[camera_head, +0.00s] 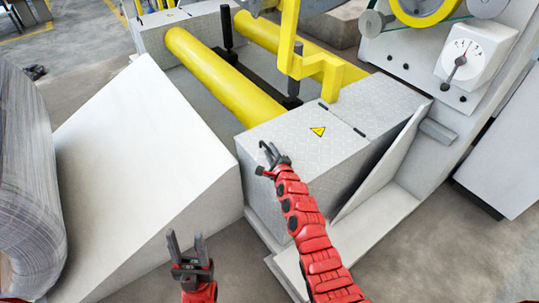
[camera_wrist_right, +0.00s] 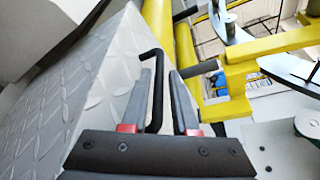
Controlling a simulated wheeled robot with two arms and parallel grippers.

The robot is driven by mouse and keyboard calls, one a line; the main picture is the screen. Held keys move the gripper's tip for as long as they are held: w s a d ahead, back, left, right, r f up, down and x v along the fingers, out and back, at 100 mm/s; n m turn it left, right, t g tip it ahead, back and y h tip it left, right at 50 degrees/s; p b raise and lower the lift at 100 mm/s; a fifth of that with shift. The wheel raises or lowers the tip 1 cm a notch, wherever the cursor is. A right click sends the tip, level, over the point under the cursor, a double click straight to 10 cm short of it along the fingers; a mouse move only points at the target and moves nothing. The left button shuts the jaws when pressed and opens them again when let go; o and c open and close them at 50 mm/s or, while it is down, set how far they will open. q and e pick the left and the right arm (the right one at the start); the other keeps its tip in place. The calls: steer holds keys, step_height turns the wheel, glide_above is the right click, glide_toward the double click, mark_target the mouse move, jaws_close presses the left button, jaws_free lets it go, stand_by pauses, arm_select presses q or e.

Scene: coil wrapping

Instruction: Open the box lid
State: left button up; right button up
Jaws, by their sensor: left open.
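The box (camera_head: 300,145) has a grey tread-plate lid with a yellow warning triangle, and the lid looks shut. My right gripper (camera_head: 269,155) is at the lid's left edge. In the right wrist view, a bent black handle (camera_wrist_right: 158,85) stands by the tread plate (camera_wrist_right: 75,90). The handle lies between the two fingers of my right gripper (camera_wrist_right: 160,108), nearer the left finger, with a gap to the right finger. In the head view the handle is hard to tell from the fingers. My left gripper (camera_head: 188,248) is open and empty, low in front of the white sloped block.
Yellow rollers (camera_head: 225,75) and a yellow bracket (camera_head: 310,65) lie behind the box. A white sloped block (camera_head: 140,170) stands to the left, with a large wrapped coil (camera_head: 28,180) beyond it. A panel with a dial (camera_head: 475,55) is at the right.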

steer(key=shift+w+a+f, duration=0.1)
steer(key=shift+w+f, duration=0.25)
steer(key=shift+f, duration=0.05)
steer(key=shift+w+a+r+b, duration=0.1)
steer(key=shift+w+r+b, duration=0.1)
steer(key=shift+w+b, duration=0.15)
jaws_close()
stand_by(1.0)
